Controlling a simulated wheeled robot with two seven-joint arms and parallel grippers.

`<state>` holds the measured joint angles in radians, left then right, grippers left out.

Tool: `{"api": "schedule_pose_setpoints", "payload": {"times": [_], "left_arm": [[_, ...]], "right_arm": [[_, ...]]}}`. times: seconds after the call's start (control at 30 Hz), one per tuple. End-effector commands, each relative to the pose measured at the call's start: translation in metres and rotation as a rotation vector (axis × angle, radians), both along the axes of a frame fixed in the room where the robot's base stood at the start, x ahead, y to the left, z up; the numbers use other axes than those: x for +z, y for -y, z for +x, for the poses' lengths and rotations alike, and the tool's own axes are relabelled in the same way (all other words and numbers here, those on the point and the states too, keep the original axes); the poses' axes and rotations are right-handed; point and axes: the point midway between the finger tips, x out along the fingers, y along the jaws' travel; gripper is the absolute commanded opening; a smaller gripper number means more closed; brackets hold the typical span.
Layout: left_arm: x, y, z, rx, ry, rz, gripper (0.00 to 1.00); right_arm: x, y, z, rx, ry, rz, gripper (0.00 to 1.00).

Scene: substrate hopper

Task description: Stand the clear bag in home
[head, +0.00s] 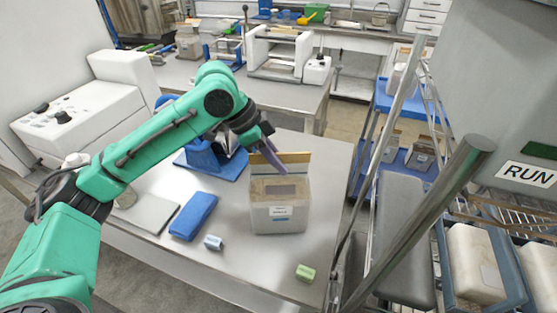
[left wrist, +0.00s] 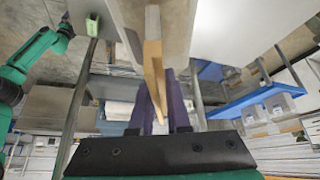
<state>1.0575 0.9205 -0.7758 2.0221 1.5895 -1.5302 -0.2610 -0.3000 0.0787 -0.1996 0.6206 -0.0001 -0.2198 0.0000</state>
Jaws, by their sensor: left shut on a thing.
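In the left wrist view the tan strip (left wrist: 153,65) runs between the fingers of the left gripper (left wrist: 162,105). The bag's underside is hidden, so I cannot tell whether it bears on the table. I see nothing clearly marked as home.
A metal-framed rack (head: 412,110) stands right of the table. Bare table surrounds the bag's front.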

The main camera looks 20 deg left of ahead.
Motion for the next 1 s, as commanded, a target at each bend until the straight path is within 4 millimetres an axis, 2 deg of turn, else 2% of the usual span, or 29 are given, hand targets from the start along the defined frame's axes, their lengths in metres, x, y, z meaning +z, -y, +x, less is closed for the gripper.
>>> {"api": "schedule_pose_setpoints", "payload": {"times": [0.47, 0.5, 0.57, 0.87, 1.0], "left_arm": [[-0.005, 0.0, 0.001, 0.001, 0.008, -0.004, 0.0], [-0.005, 0.0, 0.001, 0.0, 0.008, -0.003, 0.26], [-0.005, 0.0, 0.001, 0.001, 0.007, -0.003, 0.49], [-0.01, -0.001, -0.001, 0.0, -0.005, 0.003, 0.5], [0.002, -0.007, -0.001, 0.002, 0.001, 0.001, 0.5]], "right_arm": [[-0.002, 0.0, 0.0, 0.0, 0.0, -0.001, 1.0], [-0.002, 0.0, 0.0, 0.0, 0.0, -0.001, 1.0], [-0.002, 0.0, 0.0, 0.0, 0.0, -0.001, 1.0], [-0.003, 0.001, 0.0, 0.001, -0.001, -0.001, 1.0], [-0.005, 0.001, 0.0, 0.001, -0.001, -0.001, 1.0]]}}
